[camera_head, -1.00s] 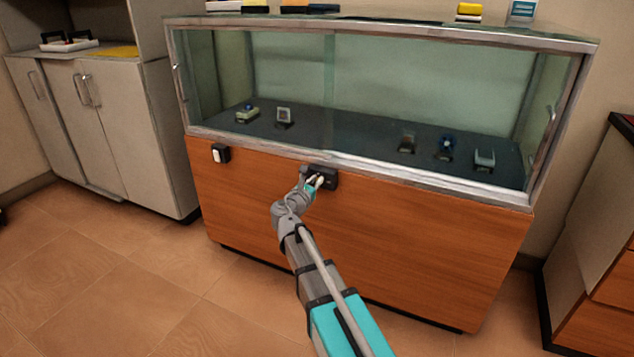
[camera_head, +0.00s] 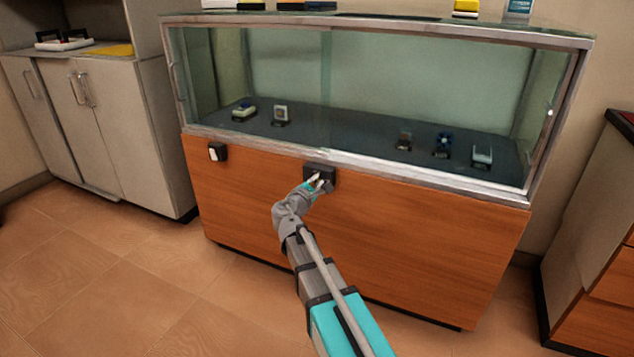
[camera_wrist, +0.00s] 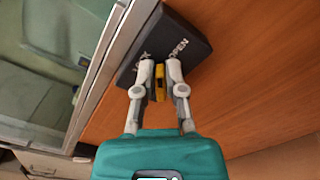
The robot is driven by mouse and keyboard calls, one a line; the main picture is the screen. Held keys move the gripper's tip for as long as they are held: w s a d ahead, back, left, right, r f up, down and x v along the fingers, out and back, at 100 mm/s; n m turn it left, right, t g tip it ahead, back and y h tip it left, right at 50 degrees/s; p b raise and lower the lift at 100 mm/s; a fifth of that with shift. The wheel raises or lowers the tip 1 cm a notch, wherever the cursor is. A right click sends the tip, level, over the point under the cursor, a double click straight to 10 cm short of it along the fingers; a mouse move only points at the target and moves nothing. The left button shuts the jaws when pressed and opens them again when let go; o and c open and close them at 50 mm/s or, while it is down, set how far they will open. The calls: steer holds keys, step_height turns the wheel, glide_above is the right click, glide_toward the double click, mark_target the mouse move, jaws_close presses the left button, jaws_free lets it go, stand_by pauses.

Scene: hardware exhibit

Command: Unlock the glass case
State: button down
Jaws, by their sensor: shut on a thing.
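The glass case (camera_head: 400,95) stands ahead of me on a wood-panelled base, with sliding glass fronts and several small items inside. A black lock box (camera_head: 327,174) is fixed to the upper front panel, just below the glass. In the wrist view the lock box (camera_wrist: 180,43) bears the word "OPEN" and another marking partly hidden by a finger. My gripper (camera_head: 316,184) is at the lock box. In the wrist view my gripper (camera_wrist: 160,72) is shut on a small yellow piece (camera_wrist: 160,84) between its fingers, right at the box face. Its far end is hidden.
A small black box with a white switch (camera_head: 213,153) is on the panel at left. Grey cabinets (camera_head: 110,120) stand at left, a wooden drawer unit (camera_head: 600,250) at right. The tiled floor (camera_head: 130,290) in front is clear.

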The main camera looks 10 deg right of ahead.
steer(key=shift+s+d+f+m+b, duration=0.1)
steer(key=shift+f+m+b, duration=0.05)
steer(key=shift+m, duration=1.1)
steer(key=shift+s+d+f+m+b, duration=0.1)
steer(key=shift+f+m+b, duration=0.1)
steer(key=shift+m, duration=1.1)
steer(key=shift+s+d+f+m+b, duration=0.1)
steer(key=shift+f+m, duration=0.05)
steer(key=shift+m, duration=1.1)
steer(key=c, duration=0.7)
jaws_free()
steer(key=shift+w+a, duration=0.1)
steer(key=shift+a, duration=0.05)
steer(key=shift+v, duration=6)
